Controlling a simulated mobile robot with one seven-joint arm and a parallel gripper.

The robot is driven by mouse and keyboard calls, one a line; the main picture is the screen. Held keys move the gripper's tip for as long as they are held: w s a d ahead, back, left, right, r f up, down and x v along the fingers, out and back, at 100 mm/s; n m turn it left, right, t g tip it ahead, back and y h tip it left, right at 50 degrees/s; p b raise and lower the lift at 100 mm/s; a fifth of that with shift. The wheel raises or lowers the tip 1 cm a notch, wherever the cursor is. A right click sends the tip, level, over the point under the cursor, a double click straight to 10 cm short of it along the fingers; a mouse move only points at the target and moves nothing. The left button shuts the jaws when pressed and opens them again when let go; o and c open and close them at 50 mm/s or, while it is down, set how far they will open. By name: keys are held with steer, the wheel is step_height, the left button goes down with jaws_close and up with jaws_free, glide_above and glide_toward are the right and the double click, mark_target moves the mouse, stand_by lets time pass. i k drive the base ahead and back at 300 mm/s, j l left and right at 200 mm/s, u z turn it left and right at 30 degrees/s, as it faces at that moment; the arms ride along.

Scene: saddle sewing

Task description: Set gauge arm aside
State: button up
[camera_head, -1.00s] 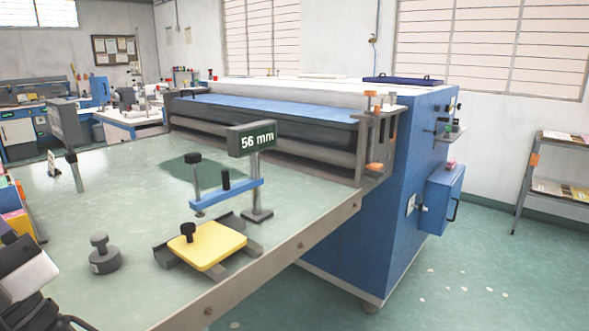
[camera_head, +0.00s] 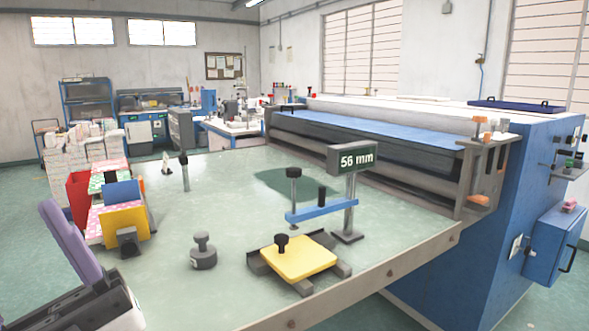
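The gauge arm (camera_head: 321,210) is a blue bar with a black knob on it and a dark upright pin at its left end. It sits above the table beside a grey post (camera_head: 348,208), which carries a display (camera_head: 352,160) reading "56 mm". A yellow plate (camera_head: 298,259) with a black knob lies in a dark grey base in front of and below the bar. A grey knobbed weight (camera_head: 203,253) stands left of the plate.
The pale green table (camera_head: 225,190) has free room left of the gauge and a dark green patch (camera_head: 290,187) behind it. A large blue machine (camera_head: 470,245) borders the right. A purple and grey object (camera_head: 75,245) fills the lower left.

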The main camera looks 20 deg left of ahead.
mark_target(323, 207)
steer(key=i+l+u, duration=0.1)
steer(key=i+l, duration=0.95)
steer(key=l, duration=0.1)
